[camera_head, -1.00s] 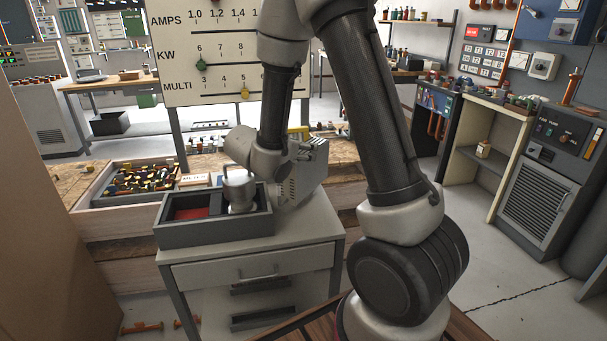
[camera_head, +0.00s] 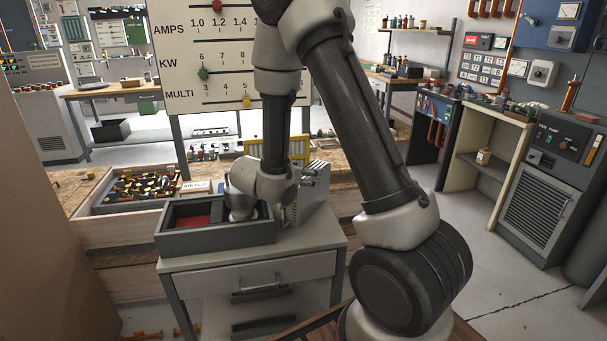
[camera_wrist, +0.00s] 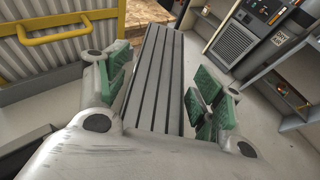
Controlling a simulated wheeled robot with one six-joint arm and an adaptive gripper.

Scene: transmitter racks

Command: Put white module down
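The white module (camera_wrist: 155,75), a pale grey-white block with dark lengthwise grooves, lies between the fingers of my gripper (camera_wrist: 160,94) in the wrist view. The green finger pads are spread to either side, with a visible gap on the right; my gripper looks open around it. In the head view the module (camera_head: 312,208) shows as a vented pale block low at the right end of the grey cabinet top (camera_head: 305,240), beside the dark grey tray (camera_head: 215,238). My wrist hides part of it, and its underside contact is hard to see.
The tray has a red-lined compartment. Behind stand a wooden bin (camera_head: 122,222) of small parts and a yellow-framed ribbed panel (camera_head: 262,147), whose yellow handle (camera_wrist: 60,32) is near the left finger. A gauge board (camera_head: 215,50) rises behind. Floor is clear to the right.

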